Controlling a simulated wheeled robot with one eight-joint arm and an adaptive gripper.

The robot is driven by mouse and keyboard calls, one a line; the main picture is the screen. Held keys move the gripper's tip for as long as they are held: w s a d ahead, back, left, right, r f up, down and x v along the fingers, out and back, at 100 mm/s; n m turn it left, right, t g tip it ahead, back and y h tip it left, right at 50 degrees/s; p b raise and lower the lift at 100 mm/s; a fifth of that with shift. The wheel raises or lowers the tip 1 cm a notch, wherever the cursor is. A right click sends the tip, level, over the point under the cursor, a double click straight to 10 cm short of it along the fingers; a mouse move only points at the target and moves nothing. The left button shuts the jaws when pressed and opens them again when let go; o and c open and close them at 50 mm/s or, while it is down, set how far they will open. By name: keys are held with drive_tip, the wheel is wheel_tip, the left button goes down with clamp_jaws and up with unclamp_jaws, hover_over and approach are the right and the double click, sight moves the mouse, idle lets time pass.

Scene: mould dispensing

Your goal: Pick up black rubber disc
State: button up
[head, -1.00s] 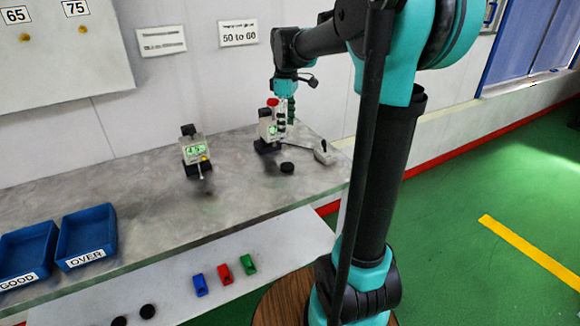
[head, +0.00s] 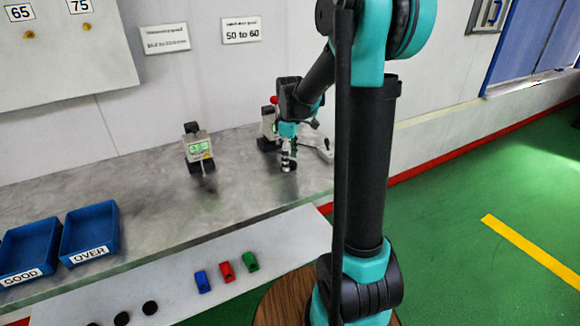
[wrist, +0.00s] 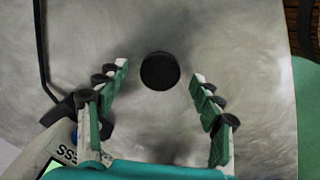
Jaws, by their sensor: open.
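The black rubber disc (wrist: 160,71) lies flat on the grey table, seen in the wrist view just beyond and between my fingertips. My gripper (wrist: 160,72) is open, with one green-padded finger on each side of the disc and a gap to both. In the head view my gripper (head: 287,167) points down over the table's right part, beside the rear instrument. There the disc is mostly hidden by the gripper.
A gauge with a green display (head: 198,148) stands left of my gripper. Another instrument (head: 268,128) stands close behind it. Blue bins GOOD (head: 28,250) and OVER (head: 90,232) sit at left. Blue, red and green blocks (head: 227,271) and several black discs (head: 150,308) lie on the lower shelf.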

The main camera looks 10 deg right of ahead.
drive_tip(key=shift+f, duration=0.45)
drive_tip(key=c, duration=1.1)
drive_tip(key=shift+r, duration=0.1)
drive_tip(key=shift+c, duration=0.2)
